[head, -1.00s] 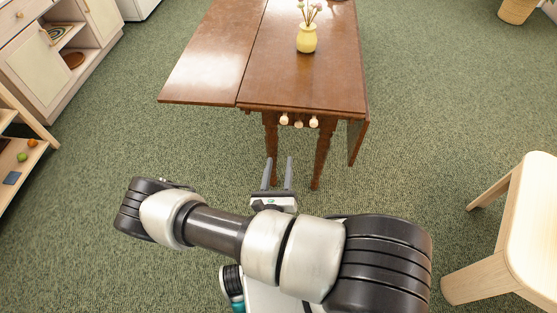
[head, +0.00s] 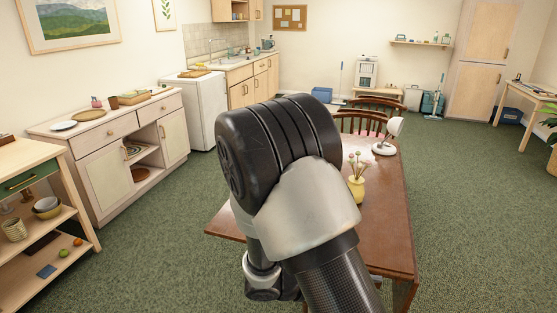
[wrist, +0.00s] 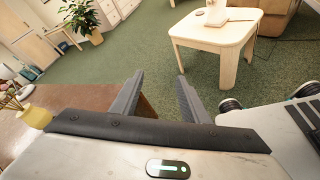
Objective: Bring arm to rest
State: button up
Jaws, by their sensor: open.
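My arm rises large across the middle of the head view, in front of the brown wooden table (head: 390,225). My gripper is hidden in the head view. In the wrist view my gripper (wrist: 158,95) shows two grey fingers spread apart with nothing between them. Past the fingers lie green carpet and a pale wooden side table (wrist: 217,35). The brown table top (wrist: 85,98) shows at the left of the wrist view, behind the gripper body.
A yellow vase (head: 356,188) with flowers and a white lamp (head: 387,138) stand on the brown table. Chairs (head: 362,122) stand behind it. A sideboard (head: 110,150) and open shelf (head: 50,215) line the left. Carpet at right (head: 460,200) is clear.

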jog(key=s+a+r+m+t+y, duration=0.25)
jog(key=s+r+m+y, duration=0.35)
jog(key=r, duration=0.4)
jog(key=s+a+r+m+t+y, duration=0.2)
jog(key=s+a+r+m+y, duration=0.25)
jog(key=r+m+y, duration=0.45)
notch_tip(320, 180, up, 14)
jog(key=n+h+p, duration=0.1)
jog(key=p, duration=1.1)
jog(key=shift+s+d+r+p, duration=0.15)
jog(key=shift+d+p, duration=0.2)
jog(key=shift+p, duration=0.05)
